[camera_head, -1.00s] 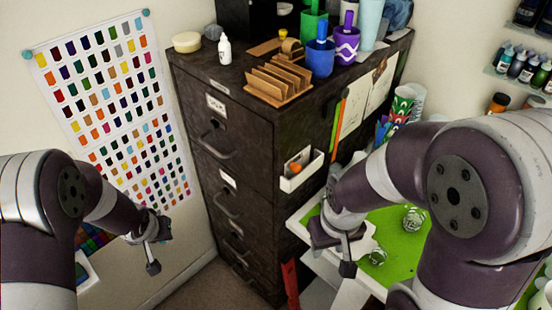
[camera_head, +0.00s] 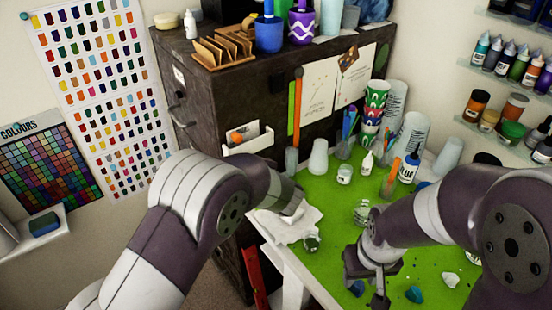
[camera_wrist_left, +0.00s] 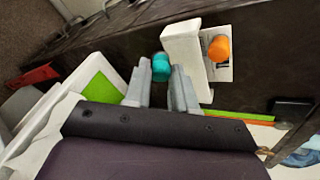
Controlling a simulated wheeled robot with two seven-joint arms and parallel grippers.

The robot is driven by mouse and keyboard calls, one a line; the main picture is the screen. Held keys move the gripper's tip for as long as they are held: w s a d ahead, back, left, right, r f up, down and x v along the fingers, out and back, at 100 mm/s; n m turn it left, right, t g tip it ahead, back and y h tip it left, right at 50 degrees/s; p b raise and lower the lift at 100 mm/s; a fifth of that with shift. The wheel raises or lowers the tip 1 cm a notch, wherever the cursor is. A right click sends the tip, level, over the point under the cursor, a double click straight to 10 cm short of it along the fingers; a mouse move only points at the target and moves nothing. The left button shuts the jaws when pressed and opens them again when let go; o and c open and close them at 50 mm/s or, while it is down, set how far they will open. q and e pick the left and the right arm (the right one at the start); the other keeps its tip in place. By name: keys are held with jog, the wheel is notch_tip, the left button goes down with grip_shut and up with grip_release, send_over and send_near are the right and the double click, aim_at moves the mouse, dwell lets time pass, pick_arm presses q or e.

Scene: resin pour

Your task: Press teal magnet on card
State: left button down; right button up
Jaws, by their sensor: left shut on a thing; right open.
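A small teal magnet (camera_wrist_left: 161,66) sits between the fingertips of my left gripper (camera_wrist_left: 158,78) in the left wrist view. The gripper is shut on it, close to a white wall holder (camera_wrist_left: 182,58) on the cabinet side. In the head view my left forearm and wrist hide most of that gripper and the magnet. Two pale cards hang on the cabinet side in the head view: a left one with handwriting (camera_head: 318,104) and a right one with a brown picture (camera_head: 350,82). My right gripper (camera_head: 379,292) is open above the green mat.
Orange and green strips (camera_head: 295,110) hang left of the cards. Cups, bottles and a crumpled white cloth (camera_head: 285,226) stand or lie on the green-topped table (camera_head: 322,190). A wooden rack (camera_head: 228,52) is on the cabinet (camera_head: 200,85).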

pick_arm(q)
jog(key=w+d+r+m+t+h+b, duration=0.1)
jog(key=w+d+r+m+t, duration=0.2)
jog(key=d, duration=0.4)
jog(key=shift+h, duration=0.3)
jog(key=w+a+p, duration=0.1)
jog(key=p, duration=0.1)
jog(key=w+a+r+p, duration=0.1)
jog(key=p, duration=0.2)
jog(key=w+a+r+p, duration=0.1)
jog(key=w+p, duration=0.1)
jog(key=p, duration=0.1)
jog(key=shift+w, duration=0.1)
jog(key=shift+w+a, duration=0.15)
jog(key=shift+w, duration=0.05)
dwell(0.4)
jog(key=c, duration=0.8)
grip_release()
jog(key=shift+c, duration=0.2)
jog(key=shift+s, duration=0.2)
